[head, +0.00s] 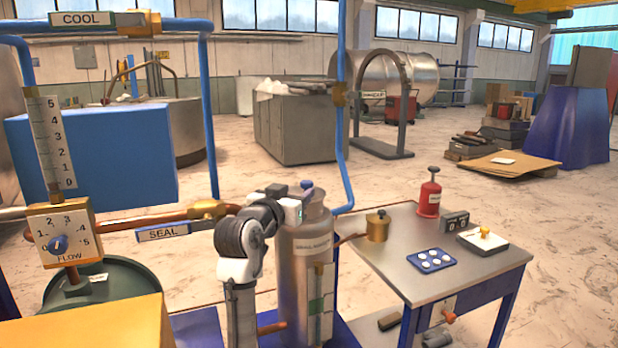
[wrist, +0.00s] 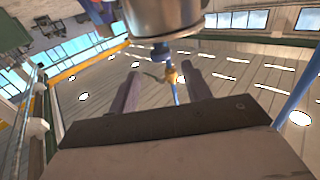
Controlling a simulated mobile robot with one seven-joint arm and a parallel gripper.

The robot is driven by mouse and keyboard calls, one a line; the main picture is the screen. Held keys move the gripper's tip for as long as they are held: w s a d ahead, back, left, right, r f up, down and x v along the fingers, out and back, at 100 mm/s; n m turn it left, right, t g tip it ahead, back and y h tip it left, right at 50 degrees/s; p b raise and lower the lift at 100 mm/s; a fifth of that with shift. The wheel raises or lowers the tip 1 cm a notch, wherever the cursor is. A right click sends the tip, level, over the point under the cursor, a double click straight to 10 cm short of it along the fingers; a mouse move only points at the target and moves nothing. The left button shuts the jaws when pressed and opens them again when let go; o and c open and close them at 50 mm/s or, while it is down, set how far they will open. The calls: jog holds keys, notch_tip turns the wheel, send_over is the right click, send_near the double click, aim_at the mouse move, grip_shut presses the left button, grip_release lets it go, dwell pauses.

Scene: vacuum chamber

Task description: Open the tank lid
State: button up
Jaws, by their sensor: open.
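The tank (head: 307,262) is a grey metal cylinder standing left of the table, partly behind my arm. Its narrower top (head: 316,207) carries a small blue knob (head: 306,184). My gripper (head: 297,203) is beside this top at about knob height. In the wrist view, which looks upside down, a silver round part (wrist: 165,18), apparently the tank top, hangs at the upper edge with a blue knob (wrist: 160,50) below it. My gripper (wrist: 161,72) is open there, its fingers apart. The knob appears between and beyond the fingertips, without visible contact. The lid seam cannot be made out.
A blue pipe (head: 341,120) runs upright just behind the tank. A copper pipe with a SEAL label (head: 163,232) lies to its left. The table (head: 390,262) on the right bears a brass pot (head: 377,228), a red bottle (head: 429,195) and a blue tray (head: 412,262).

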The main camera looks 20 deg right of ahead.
aim_at(309, 181)
jog(key=p+x, duration=0.2)
jog(key=x, duration=0.7)
jog(key=shift+w+d, duration=0.1)
jog(key=shift+c, duration=0.4)
grip_shut()
